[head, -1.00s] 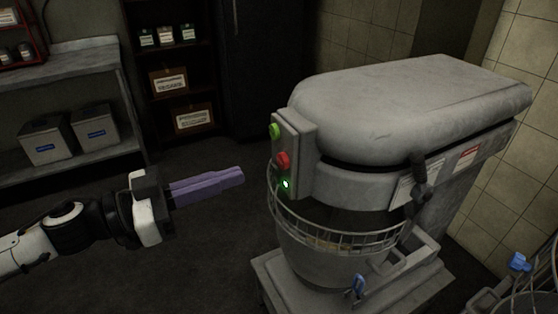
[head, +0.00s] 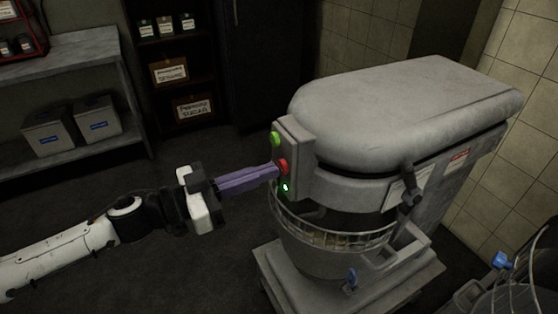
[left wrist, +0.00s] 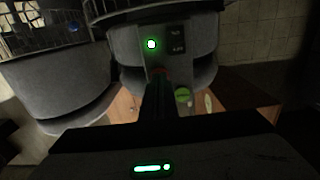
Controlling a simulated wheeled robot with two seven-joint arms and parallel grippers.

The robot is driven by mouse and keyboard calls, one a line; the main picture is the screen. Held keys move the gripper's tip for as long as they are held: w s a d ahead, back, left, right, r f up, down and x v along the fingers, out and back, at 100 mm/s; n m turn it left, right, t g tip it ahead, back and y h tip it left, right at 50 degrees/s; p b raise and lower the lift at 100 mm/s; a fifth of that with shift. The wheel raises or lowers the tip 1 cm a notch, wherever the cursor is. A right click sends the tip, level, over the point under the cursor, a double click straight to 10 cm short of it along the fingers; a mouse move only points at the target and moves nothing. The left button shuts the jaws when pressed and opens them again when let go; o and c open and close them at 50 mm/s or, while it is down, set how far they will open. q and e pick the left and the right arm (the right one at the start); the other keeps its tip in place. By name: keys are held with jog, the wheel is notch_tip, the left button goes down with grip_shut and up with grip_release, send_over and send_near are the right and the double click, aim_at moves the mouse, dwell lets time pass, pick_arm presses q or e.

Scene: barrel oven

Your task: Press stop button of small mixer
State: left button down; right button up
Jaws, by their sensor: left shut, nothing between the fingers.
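The grey small mixer (head: 400,115) stands on the right of the head view, with a control box on its left front. On that box are a green button (head: 275,139) on top, a red stop button (head: 282,167) below it and a lit green lamp (head: 285,187) lowest. My left gripper (head: 276,172) is shut and empty, its purple fingertips at the red button; I cannot tell whether they press it. In the left wrist view the lit lamp (left wrist: 152,44) and green button (left wrist: 183,95) show, and the dark fingers mostly hide the red button. My right gripper is not in view.
The mixer's bowl with its wire guard (head: 335,238) sits below the control box. A second wire-guarded bowl (head: 500,295) is at the lower right. Shelves (head: 70,90) with boxes stand at the back left. The floor left of the mixer is clear.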

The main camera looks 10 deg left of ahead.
pick_arm(q)
jog(key=v, duration=0.7)
jog(key=shift+b, duration=0.4)
dwell(0.3)
jog(key=shift+s+a, duration=0.1)
jog(key=s+f+n+t+y, duration=0.35)
jog(key=f+n+y, duration=0.45)
jog(key=f, duration=1.2)
jog(key=s+a+f+n+g+y, duration=0.1)
jog(key=s+f+g+y, duration=0.3)
jog(key=s+f, duration=1)
jog(key=shift+s+a+f+g+y, duration=0.3)
jog(key=shift+s+a+g, duration=0.25)
jog(key=shift+s+a, duration=0.15)
